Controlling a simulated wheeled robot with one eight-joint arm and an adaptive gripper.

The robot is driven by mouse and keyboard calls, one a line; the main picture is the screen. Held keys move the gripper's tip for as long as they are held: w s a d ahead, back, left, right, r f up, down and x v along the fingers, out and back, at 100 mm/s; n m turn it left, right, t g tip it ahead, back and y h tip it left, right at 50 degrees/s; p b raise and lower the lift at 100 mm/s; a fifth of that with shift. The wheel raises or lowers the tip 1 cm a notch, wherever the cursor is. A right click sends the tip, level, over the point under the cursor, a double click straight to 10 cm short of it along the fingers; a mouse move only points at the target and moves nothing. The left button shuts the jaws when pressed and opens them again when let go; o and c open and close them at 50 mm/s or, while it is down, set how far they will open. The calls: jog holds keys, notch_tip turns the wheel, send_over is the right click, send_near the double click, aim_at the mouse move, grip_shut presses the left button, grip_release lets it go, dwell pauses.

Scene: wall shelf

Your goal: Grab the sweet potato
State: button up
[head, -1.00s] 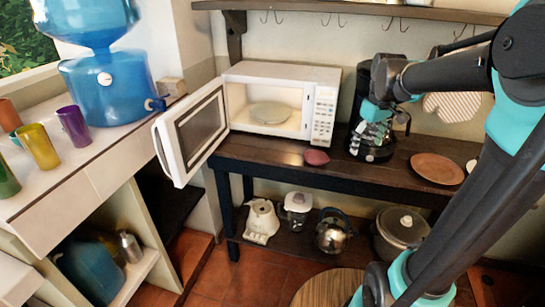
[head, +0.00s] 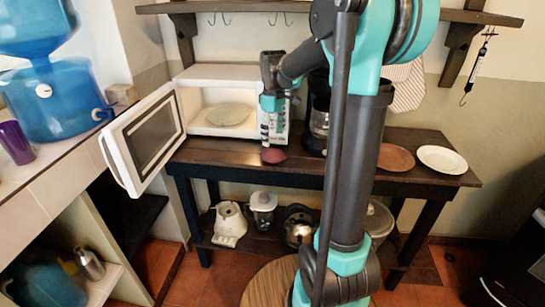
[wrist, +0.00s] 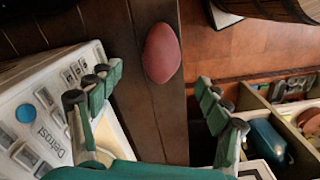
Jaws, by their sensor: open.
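The sweet potato (head: 273,156) is a small dark red, oval thing lying on the dark wooden shelf top (head: 225,149), near its front edge and in front of the microwave's right side. In the wrist view the sweet potato (wrist: 161,53) lies ahead of and between my open fingers, near the board's edge. My gripper (head: 269,140) hangs just above and behind it in the head view, with its fingers pointing down. In the wrist view my gripper (wrist: 158,88) is spread wide and empty, with no finger touching the sweet potato.
The white microwave (head: 196,105) stands behind and left of my gripper, its door (head: 142,140) swung open. A black coffee maker (head: 318,118) stands close on the right. A brown plate (head: 396,158) and a white plate (head: 442,160) lie farther right.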

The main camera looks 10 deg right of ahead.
aim_at(274, 151)
jog(key=shift+s+f, duration=0.15)
jog(key=shift+f, duration=1.8)
jog(key=shift+s+f, duration=0.1)
jog(key=shift+f, duration=1.85)
jog(key=shift+c, duration=0.2)
jog(key=c, duration=1.3)
jog(key=shift+r, duration=0.1)
